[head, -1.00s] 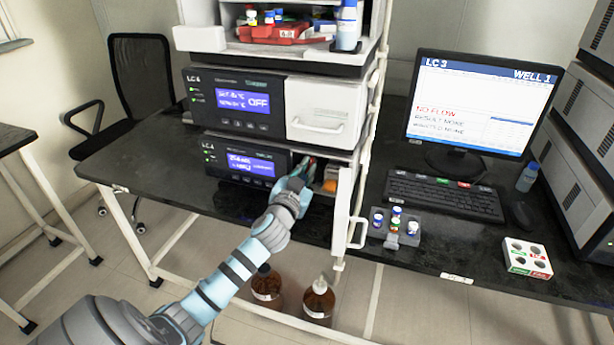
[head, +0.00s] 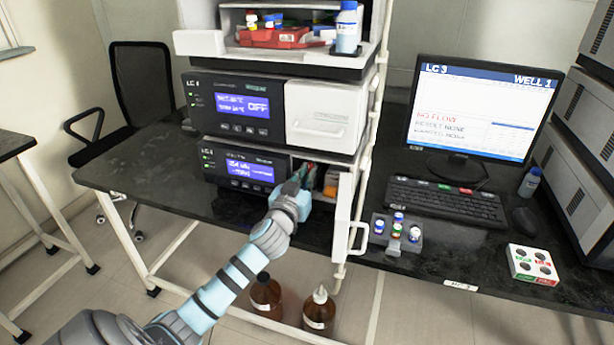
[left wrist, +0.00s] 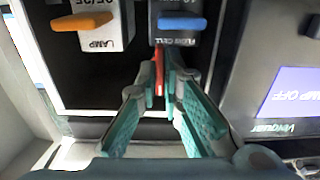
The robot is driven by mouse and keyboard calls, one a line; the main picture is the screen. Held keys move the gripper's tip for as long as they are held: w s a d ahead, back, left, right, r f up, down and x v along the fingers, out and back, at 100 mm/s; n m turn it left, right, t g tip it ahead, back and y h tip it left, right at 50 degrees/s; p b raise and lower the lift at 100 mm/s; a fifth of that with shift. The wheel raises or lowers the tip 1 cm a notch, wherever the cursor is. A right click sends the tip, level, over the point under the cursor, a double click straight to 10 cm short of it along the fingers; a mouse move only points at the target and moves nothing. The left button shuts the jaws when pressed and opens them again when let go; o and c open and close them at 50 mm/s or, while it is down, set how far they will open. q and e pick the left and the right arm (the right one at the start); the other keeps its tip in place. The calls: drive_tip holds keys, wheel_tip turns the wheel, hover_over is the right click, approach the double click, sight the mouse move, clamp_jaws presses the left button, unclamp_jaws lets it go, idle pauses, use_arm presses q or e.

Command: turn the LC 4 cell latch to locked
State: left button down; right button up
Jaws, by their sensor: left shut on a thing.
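The LC 4 unit (head: 240,168) has its right bay open, with its white door (head: 343,213) swung outward. My left gripper (head: 299,178) reaches into this bay. In the left wrist view, the fingers (left wrist: 162,82) are shut on a thin red piece (left wrist: 159,80), which appears to be the cell latch. It sits just below the flow cell module (left wrist: 180,38), whose label appears upside down. The fingers hide much of the red piece, so I cannot tell its exact angle. My right gripper is not in view.
A blue handle (left wrist: 183,22) is on the flow cell, and an orange handle (left wrist: 82,22) is on the lamp module beside it. A vial rack (head: 397,238) and a keyboard (head: 445,203) lie to the right. Brown bottles (head: 319,310) stand below the bench.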

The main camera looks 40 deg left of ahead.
use_arm(q)
drive_tip(key=c, duration=1.7)
unclamp_jaws()
drive_tip(key=v, duration=1.2)
